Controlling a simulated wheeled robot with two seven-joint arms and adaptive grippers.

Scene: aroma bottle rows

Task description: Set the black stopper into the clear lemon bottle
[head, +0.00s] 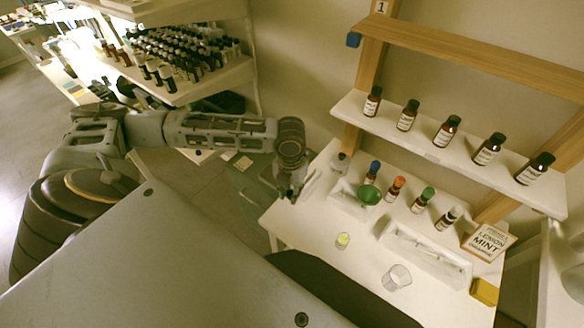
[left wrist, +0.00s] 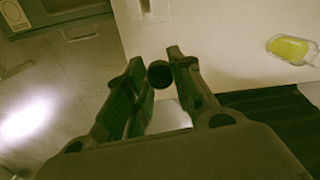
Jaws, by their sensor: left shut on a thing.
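The clear lemon bottle (head: 343,241) is a small clear vessel with yellow liquid on the white table, left of the glass beaker. It also shows in the left wrist view (left wrist: 292,50), at the right edge. My left gripper (head: 289,192) is over the table's left edge, to the left of and apart from the bottle. In the left wrist view its fingers (left wrist: 158,80) are shut on the black stopper (left wrist: 159,74), whose round dark end shows between the tips. The stopper cannot be made out in the head view. My right gripper is not in view.
A white tray (head: 428,255), a clear beaker (head: 397,277), a yellow block (head: 484,291) and a lemon mint sign (head: 488,241) are to the right. Brown bottles line the shelf (head: 470,157) above.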

